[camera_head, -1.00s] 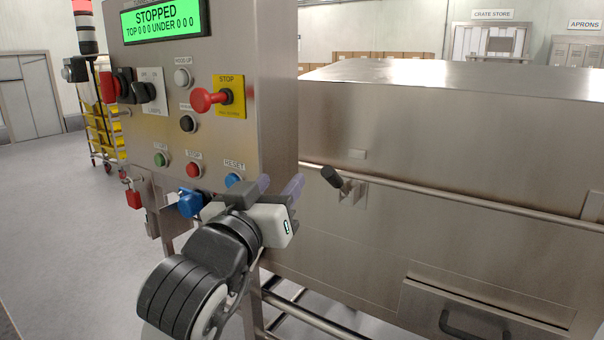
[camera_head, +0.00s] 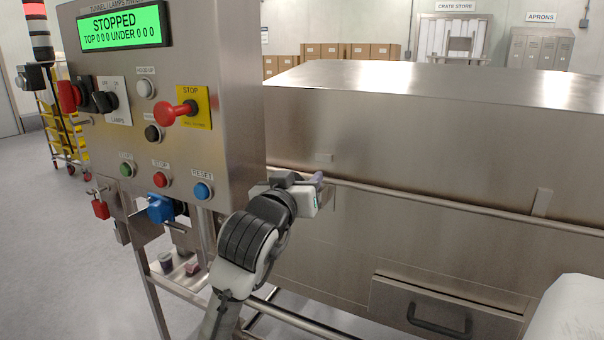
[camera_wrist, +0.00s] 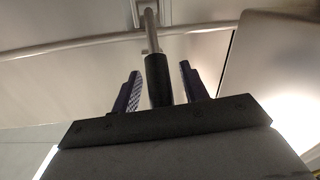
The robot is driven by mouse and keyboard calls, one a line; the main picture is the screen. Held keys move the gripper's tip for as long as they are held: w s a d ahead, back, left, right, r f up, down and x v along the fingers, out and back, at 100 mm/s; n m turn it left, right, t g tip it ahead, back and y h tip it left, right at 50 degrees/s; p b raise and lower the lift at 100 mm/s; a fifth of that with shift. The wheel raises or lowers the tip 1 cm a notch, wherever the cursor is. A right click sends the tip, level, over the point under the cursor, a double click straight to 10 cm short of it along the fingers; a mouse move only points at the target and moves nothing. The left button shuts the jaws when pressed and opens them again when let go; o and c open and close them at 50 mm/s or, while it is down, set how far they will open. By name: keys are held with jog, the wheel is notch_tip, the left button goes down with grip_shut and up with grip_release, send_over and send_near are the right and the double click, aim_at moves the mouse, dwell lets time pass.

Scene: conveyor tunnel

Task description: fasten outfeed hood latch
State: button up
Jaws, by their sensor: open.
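The hood (camera_head: 400,125) is a long, closed steel cover right of the control panel. The latch handle (camera_wrist: 157,72) is a metal lever with a black grip. It shows in the wrist view, running back to a small bracket (camera_wrist: 148,12) on the steel wall. My gripper (camera_head: 312,179) is at the hood's front face, near the rail, and hides the latch in the head view. In the wrist view its two dark blue fingers are apart, one on each side of the black grip. A gap shows on both sides, so neither finger seems to touch it.
A steel rail (camera_head: 450,203) runs along the front of the hood. The control panel (camera_head: 230,130), with its red stop knob (camera_head: 177,113) and green screen reading STOPPED, stands close left of my arm. A drawer with a black handle (camera_head: 440,321) is below right.

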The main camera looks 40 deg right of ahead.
jog(key=shift+w+d, duration=0.2)
jog(key=shift+d, duration=0.1)
jog(key=shift+c, duration=0.4)
grip_shut()
